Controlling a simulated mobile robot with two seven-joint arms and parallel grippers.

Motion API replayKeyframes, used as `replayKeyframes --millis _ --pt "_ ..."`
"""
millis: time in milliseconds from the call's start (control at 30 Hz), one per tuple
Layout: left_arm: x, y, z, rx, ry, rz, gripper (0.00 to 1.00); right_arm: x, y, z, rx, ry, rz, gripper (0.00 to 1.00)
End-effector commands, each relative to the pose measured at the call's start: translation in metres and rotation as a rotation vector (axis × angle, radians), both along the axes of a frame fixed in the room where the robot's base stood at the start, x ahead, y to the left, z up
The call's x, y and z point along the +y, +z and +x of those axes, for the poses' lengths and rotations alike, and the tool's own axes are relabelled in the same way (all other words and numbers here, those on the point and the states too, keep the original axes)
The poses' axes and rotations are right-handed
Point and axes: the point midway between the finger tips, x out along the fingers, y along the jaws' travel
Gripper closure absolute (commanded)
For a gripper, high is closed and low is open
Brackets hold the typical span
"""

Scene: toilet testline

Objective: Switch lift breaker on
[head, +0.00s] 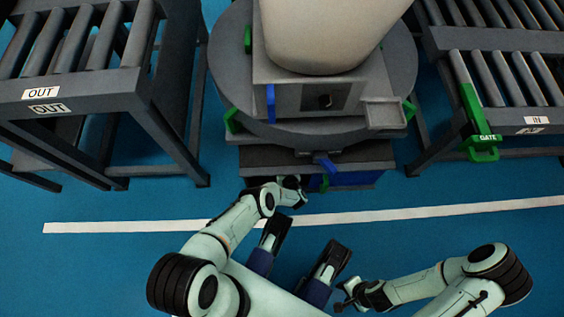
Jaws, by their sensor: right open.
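The lift breaker cannot be told for certain. My right gripper (345,297) is open and low in the picture, over the blue floor, away from the machine.
A round grey turntable (228,75) carries the pale body (325,30). An OUT roller conveyor (75,95) stands at left. An IN roller conveyor (500,90) with a green gate (479,135) stands at right. Blue floor with a white line (420,211) is clear in front.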

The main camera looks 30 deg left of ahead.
Motion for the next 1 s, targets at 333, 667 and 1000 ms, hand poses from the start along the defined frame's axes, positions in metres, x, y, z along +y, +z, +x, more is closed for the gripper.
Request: replayKeyframes --millis 333,667,1000 --pt "0.0031 0.0026 0.0036 -0.006 0.014 0.004 1.0 0.0001 -0.0001 0.0001 0.0 0.0 0.0 0.54" --pt "0.0039 0.0034 0.0042 -0.008 0.014 0.006 0.8 0.0 0.0 0.0002 0.0 0.0 0.0 0.54" --pt "0.0064 0.0064 0.0057 -0.009 0.012 0.007 0.8 0.0005 0.0016 0.0035 -0.012 0.001 0.0 0.54"
